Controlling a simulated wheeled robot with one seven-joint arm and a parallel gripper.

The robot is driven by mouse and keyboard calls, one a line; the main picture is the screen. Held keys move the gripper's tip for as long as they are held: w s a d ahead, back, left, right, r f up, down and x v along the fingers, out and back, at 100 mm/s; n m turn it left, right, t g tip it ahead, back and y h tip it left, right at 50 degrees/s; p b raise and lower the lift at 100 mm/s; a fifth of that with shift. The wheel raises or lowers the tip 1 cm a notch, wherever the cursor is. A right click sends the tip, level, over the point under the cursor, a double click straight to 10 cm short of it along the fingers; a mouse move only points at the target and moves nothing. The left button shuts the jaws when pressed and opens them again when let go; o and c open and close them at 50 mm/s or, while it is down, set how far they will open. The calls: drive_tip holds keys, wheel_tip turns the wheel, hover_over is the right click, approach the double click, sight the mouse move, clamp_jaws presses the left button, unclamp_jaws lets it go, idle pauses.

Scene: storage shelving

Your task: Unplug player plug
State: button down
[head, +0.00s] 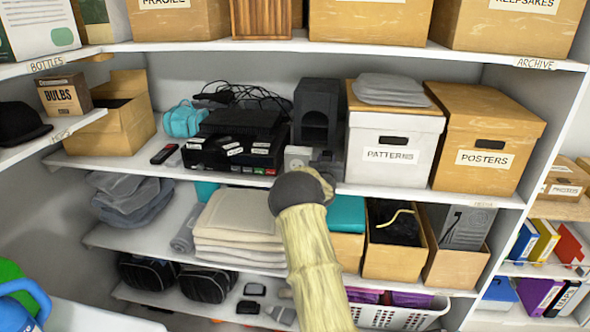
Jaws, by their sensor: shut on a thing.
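A black player (236,140) with several labelled cables or plugs along its front stands on the middle shelf. A small white block that looks like a power outlet (297,155) stands just right of it. My gripper (323,160) is small and dark beside the block, partly hidden behind my own wrist. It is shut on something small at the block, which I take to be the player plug. The plug itself is hidden, so I cannot tell whether it is in or out of the outlet.
A dark speaker-like box (316,112) stands close behind my gripper. A white box marked PATTERNS (390,150) is close on the right. Loose black cables (245,95) lie behind the player. Folded cloths (240,225) fill the shelf below, and the shelf above is overhead.

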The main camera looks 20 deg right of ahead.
drive_tip(key=shift+d+r, duration=0.2)
drive_tip(key=shift+r, duration=0.3)
drive_tip(key=c, duration=1)
unclamp_jaws()
drive_tip(key=shift+o, duration=0.3)
drive_tip(key=shift+r, duration=0.25)
drive_tip(key=shift+s+a+f+p, duration=0.15)
drive_tip(key=shift+f+p, duration=0.1)
drive_tip(key=shift+p, duration=0.05)
drive_tip(key=p+v, duration=0.4)
drive_tip(key=v, duration=1)
drive_tip(key=w+a+f+p, duration=0.1)
drive_tip(key=w+a+p, duration=0.2)
drive_tip(key=w+a, duration=0.2)
drive_tip(key=a, duration=0.3)
drive_tip(key=shift+a+p, duration=0.3)
